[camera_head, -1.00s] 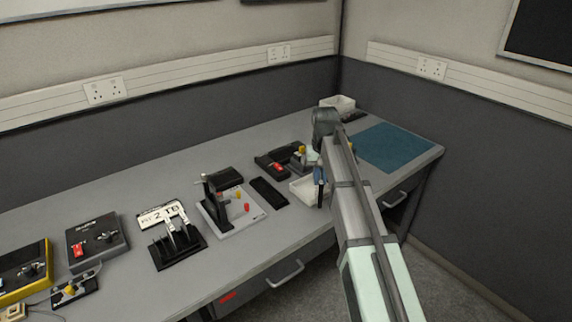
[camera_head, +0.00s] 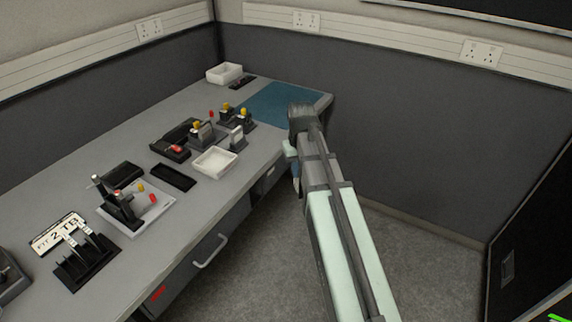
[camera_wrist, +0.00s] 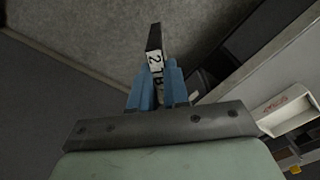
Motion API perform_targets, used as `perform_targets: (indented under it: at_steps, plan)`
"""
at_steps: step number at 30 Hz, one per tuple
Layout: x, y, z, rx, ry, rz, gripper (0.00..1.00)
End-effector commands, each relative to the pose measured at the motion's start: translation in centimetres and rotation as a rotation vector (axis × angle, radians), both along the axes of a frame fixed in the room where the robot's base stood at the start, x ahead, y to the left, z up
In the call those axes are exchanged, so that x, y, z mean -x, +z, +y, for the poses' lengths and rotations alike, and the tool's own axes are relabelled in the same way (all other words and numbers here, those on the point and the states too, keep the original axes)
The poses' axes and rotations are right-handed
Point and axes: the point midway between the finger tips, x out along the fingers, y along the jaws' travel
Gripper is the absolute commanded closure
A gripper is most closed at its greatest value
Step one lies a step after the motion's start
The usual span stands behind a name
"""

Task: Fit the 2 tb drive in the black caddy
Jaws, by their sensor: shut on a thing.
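In the wrist view my gripper (camera_wrist: 158,88) has its blue fingers shut on a dark, narrow drive (camera_wrist: 154,40) with a white label reading 2TB. The drive sticks out beyond the fingertips. In the head view my gripper (camera_head: 296,182) hangs beyond the desk's front edge, over the floor, and the drive cannot be made out there. A black slotted rack (camera_head: 86,262) holding upright pieces with pale tops stands at the lower left. A flat black tray-like piece (camera_head: 172,178) lies on the desk. I cannot tell which black piece is the caddy.
A FIT 2 TB card (camera_head: 58,233) stands behind the rack. A grey board with levers (camera_head: 150,212), a white tray (camera_head: 214,162) and several small devices line the desk. A blue mat (camera_head: 283,104) lies clear at the far end. A drawer handle (camera_head: 211,251) juts out below.

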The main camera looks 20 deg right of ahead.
Motion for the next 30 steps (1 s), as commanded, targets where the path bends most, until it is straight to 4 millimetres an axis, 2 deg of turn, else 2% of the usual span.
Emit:
perform_targets:
  at_steps: [3, 17, 23, 30]
  plan:
    - [0.9, -0.3, -1.1, 0.0, -0.011, 0.0, 1.0]
    - [-2.1, 1.1, 4.2, 0.002, 0.077, -0.002, 1.0]
    - [-3.9, 2.2, 8.4, 0.003, 0.142, -0.002, 1.0]
    - [-6.1, 4.2, 16.4, 0.006, 0.257, -0.005, 1.0]
